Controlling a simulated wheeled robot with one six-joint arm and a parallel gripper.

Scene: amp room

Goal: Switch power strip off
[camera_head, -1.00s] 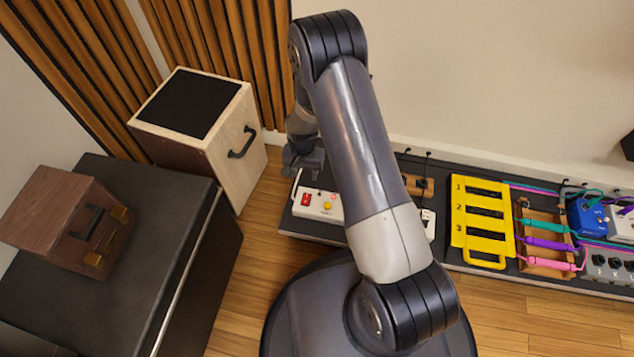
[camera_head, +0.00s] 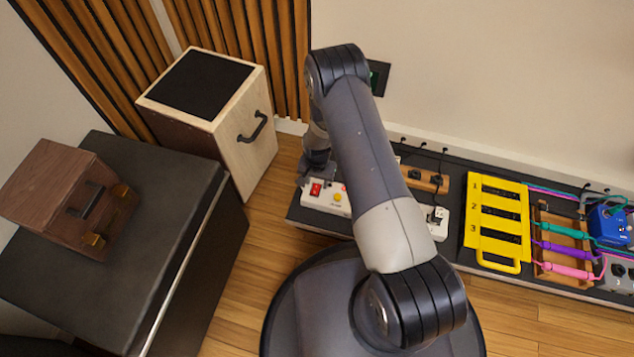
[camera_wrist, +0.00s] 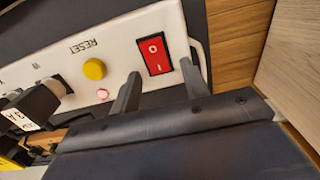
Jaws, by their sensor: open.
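The white power strip (camera_head: 338,201) lies on the low dark bench, partly hidden behind my arm in the head view. Its red rocker switch (camera_wrist: 155,53) is at one end, marked O and I. Beside it are a yellow reset button (camera_wrist: 94,69) and a small lit red lamp (camera_wrist: 102,94). The switch also shows in the head view (camera_head: 316,189). My gripper (camera_wrist: 158,82) is open and empty, its two fingers on either side of the switch's lower end in the wrist view. Whether a fingertip touches the strip, I cannot tell. In the head view its fingers are mostly hidden.
Black plugs (camera_wrist: 45,100) sit in the strip. A wooden block with sockets (camera_head: 425,179), a yellow numbered rack (camera_head: 497,222) and a cable holder (camera_head: 563,245) stand to the right on the bench (camera_head: 455,200). A wooden box with a handle (camera_head: 245,140) stands left of the gripper.

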